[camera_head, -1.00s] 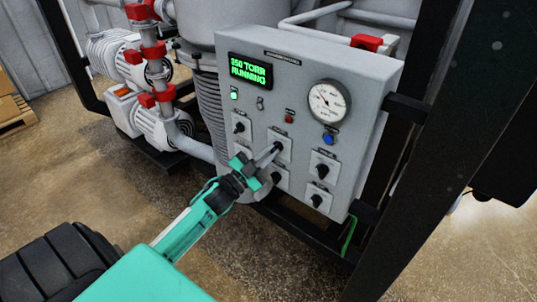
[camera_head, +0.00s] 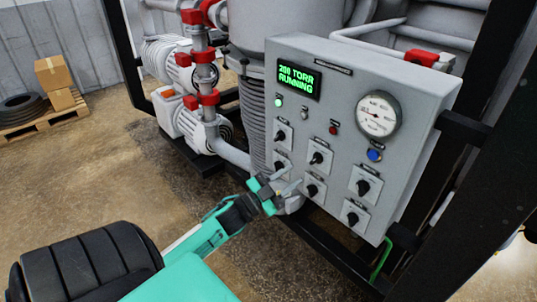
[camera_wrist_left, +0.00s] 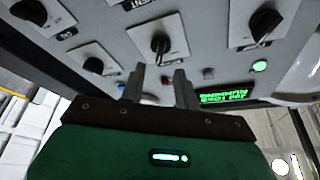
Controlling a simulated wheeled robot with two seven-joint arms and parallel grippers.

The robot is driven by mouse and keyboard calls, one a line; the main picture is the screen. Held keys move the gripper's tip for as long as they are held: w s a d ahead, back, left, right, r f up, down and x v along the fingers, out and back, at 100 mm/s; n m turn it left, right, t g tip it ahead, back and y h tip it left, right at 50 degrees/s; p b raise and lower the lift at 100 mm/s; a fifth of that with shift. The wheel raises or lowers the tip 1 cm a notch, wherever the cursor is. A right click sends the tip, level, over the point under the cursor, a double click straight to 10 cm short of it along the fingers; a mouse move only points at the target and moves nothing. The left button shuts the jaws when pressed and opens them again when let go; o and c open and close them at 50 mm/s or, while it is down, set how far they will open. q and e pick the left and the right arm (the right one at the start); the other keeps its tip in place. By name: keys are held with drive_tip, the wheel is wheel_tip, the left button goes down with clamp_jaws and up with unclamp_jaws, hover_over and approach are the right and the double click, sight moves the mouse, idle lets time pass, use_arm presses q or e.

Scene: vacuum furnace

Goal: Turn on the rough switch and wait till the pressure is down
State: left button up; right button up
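The grey control panel (camera_head: 420,90) carries several black rotary switches; their labels are too small to read, so I cannot tell which is the rough switch. An upper middle switch (camera_head: 317,158) has its knob tilted. A green-lit display (camera_head: 299,79) seems to read 200 TORR, RUNNING. My left gripper (camera_head: 287,188) is in front of the panel's lower left, with its fingers apart and nothing between them. In the left wrist view the fingers (camera_wrist_left: 160,85) point toward a switch (camera_wrist_left: 160,44), apparently with a gap. My right gripper is out of view.
A round gauge (camera_head: 378,115) sits at the panel's upper right, above a blue button (camera_head: 375,155). Pumps and pipes with red clamps (camera_head: 208,97) stand left of the panel. A black frame post (camera_head: 490,150) rises at right. Open floor lies at left.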

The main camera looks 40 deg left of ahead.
use_arm(q)
drive_tip(key=b+v, duration=0.2)
drive_tip(key=v, duration=0.5)
drive_tip(key=shift+s, duration=0.15)
drive_tip(key=shift+f, duration=0.1)
